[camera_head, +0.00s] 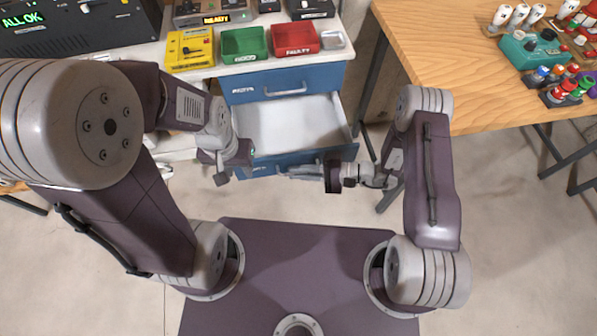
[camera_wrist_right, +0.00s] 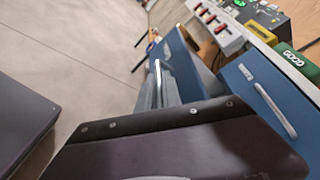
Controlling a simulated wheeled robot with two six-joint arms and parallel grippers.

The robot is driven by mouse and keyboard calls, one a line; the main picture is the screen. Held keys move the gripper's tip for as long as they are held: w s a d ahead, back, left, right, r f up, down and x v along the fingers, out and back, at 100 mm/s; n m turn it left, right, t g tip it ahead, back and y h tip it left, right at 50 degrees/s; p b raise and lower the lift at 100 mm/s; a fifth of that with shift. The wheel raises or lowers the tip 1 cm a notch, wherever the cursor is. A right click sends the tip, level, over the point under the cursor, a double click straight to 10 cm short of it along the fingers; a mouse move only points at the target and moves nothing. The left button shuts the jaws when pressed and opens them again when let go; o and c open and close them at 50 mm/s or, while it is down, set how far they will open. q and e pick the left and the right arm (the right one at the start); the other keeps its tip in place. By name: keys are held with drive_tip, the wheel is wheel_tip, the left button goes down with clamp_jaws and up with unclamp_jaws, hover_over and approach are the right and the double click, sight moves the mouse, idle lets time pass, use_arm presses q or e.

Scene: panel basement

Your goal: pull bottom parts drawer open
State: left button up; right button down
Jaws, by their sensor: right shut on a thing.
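The bottom parts drawer (camera_head: 355,132) is blue with a pale, empty inside, and it stands pulled out below the closed upper drawer (camera_head: 325,78). My right gripper (camera_head: 284,172) is at the front of the bottom drawer, shut on its handle; the handle itself is mostly hidden by the fingers. In the right wrist view, the fingers (camera_wrist_right: 158,85) reach to the blue front of the bottom drawer (camera_wrist_right: 183,62). My left gripper (camera_head: 220,178) hangs near the left end of the drawer front, and its fingers are too unclear to tell their state.
A green bin (camera_head: 244,43), a red bin (camera_head: 294,38) and a yellow device (camera_head: 190,48) stand on the bench above the drawers. A wooden table (camera_head: 440,60) with colored parts is at the right. The floor (camera_head: 500,235) at the right is clear.

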drive_tip(key=shift+w, duration=0.2)
drive_tip(key=c, duration=1.8)
unclamp_jaws()
drive_tip(key=shift+s, duration=0.1)
drive_tip(key=shift+d, duration=0.1)
drive_tip(key=v, duration=0.8)
drive_tip(key=shift+d, duration=0.4)
